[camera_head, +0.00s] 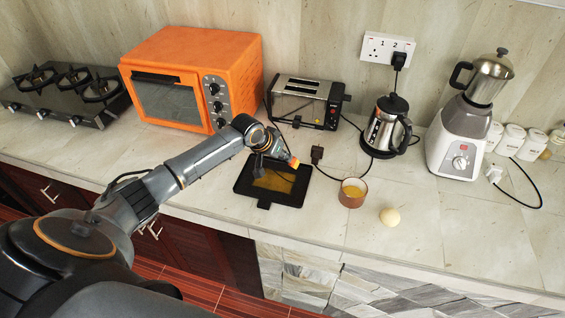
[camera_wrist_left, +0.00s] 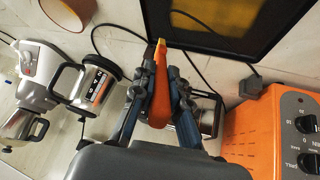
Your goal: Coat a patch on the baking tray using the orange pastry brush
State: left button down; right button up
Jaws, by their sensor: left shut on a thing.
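The black baking tray (camera_head: 289,202) lies flat on the stone counter, with a yellow-brown area on its inner surface. It also shows at the top of the left wrist view (camera_wrist_left: 205,48). My left gripper (camera_head: 277,156) is over the tray's back part. In the left wrist view, its fingers (camera_wrist_left: 160,95) are shut on the orange pastry brush (camera_wrist_left: 159,82). A small orange part of the brush (camera_head: 294,161) shows beside the gripper in the head view. I cannot tell whether the brush touches the tray. My right gripper is not in view.
A brown bowl (camera_head: 352,197) with yellow contents and a pale round ball (camera_head: 390,217) stand right of the tray. Behind are an orange oven (camera_head: 165,98), a toaster (camera_head: 300,105), a kettle (camera_head: 383,130) and a blender (camera_head: 461,135). Black cords lie near the tray.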

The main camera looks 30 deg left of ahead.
pick_arm(q)
jog(key=shift+r, duration=1.05)
